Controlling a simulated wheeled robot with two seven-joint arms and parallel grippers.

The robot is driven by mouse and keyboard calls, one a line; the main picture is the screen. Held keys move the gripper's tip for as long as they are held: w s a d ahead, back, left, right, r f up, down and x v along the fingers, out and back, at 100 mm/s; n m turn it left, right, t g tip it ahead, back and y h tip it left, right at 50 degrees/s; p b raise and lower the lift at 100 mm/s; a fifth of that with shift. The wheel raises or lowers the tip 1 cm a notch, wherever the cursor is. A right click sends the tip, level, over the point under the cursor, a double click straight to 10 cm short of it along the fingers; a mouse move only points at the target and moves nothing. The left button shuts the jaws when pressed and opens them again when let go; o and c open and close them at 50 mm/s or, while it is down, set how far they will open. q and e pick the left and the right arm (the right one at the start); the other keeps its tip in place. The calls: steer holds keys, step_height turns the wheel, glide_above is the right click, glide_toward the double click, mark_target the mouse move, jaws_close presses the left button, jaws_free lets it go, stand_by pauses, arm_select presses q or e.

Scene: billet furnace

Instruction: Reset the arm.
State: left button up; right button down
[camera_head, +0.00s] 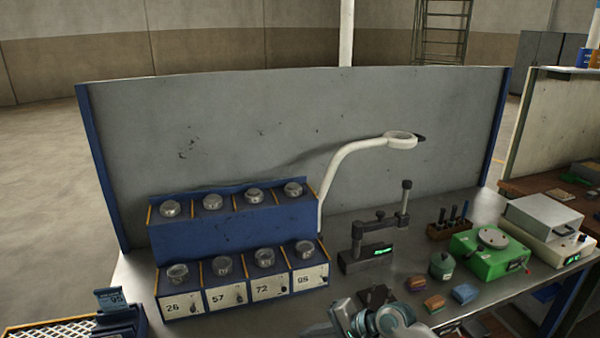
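Part of my arm, which looks like the right one, shows at the bottom edge, right of centre, in the head view. It is grey-white with teal parts. The end that may be my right gripper (350,318) is cut off by the frame edge, and its fingers cannot be made out. I cannot tell whether it holds anything. It is in front of the grey workbench (230,325). My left gripper is not in view.
Behind are a dark stand (372,255) and white lamp (345,160). A green device (488,250) and coloured blocks (465,293) lie right.

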steer(key=s+d+f+n+h, duration=0.1)
steer(key=s+f+n+h, duration=0.2)
steer(key=s, duration=0.6)
steer(key=s+d+f+n, duration=0.25)
steer(key=s+f, duration=0.25)
steer(key=s, duration=0.5)
steer(key=s+d+n+h, duration=0.4)
steer(key=s+d+h, duration=0.3)
steer(key=s+d, duration=1.15)
step_height(320, 180, down, 34)
steer(key=s+a+g+b, duration=0.2)
steer(key=b, duration=0.4)
steer(key=s+d+f+b, duration=0.1)
steer(key=s+f+b, duration=0.2)
steer(key=s+f, duration=0.6)
steer(key=s+d+f+g+b, duration=0.1)
steer(key=s+f+b, duration=0.3)
steer(key=s+f, duration=0.5)
step_height(320, 180, down, 7)
steer(key=shift+s+d+f, duration=0.2)
steer(key=shift+s+d, duration=0.1)
steer(key=shift+d, duration=0.15)
